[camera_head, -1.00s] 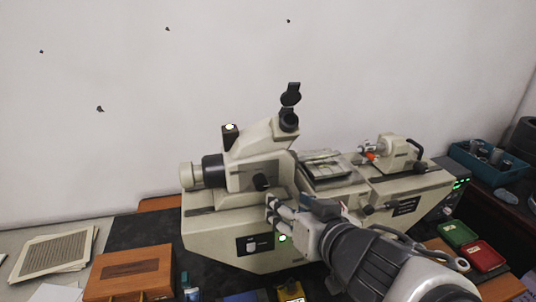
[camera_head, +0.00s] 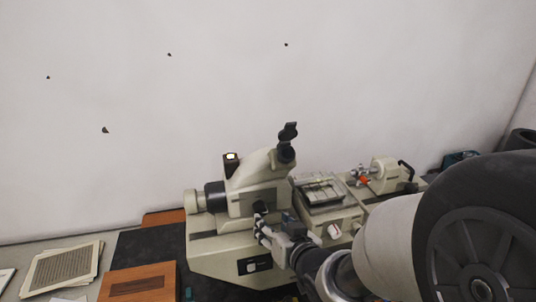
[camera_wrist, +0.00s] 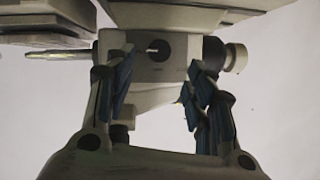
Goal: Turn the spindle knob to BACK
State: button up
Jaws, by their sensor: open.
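A dark round knob (camera_wrist: 153,49) with a short white pointer line sits on the cream head of the machine, seen face-on in the wrist view. I see no lettering around it. The line lies roughly level in that picture. In the head view the knob (camera_head: 261,207) is a small dark shape just above my fingers. My gripper (camera_wrist: 157,68) is open and empty, with blue-padded fingers on either side of the knob in the picture. I cannot tell how far short of it the tips are. My gripper (camera_head: 262,230) also shows in the head view, in front of the machine.
The cream measuring machine (camera_head: 215,250) has an eyepiece (camera_head: 286,150) above and a stage (camera_head: 320,192) to the right. A wooden box (camera_head: 140,283) and papers (camera_head: 62,268) lie at left. A pale rod (camera_wrist: 58,55) projects in the wrist view. My arm covers the right side.

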aim_at(261, 213)
jog(key=b+x, duration=0.1)
jog(key=x, duration=0.7)
jog(key=shift+w+a+f, duration=0.1)
jog(key=shift+w+f, duration=0.15)
jog(key=shift+w, duration=0.1)
jog(key=shift+c, duration=0.5)
jog(key=c, duration=1)
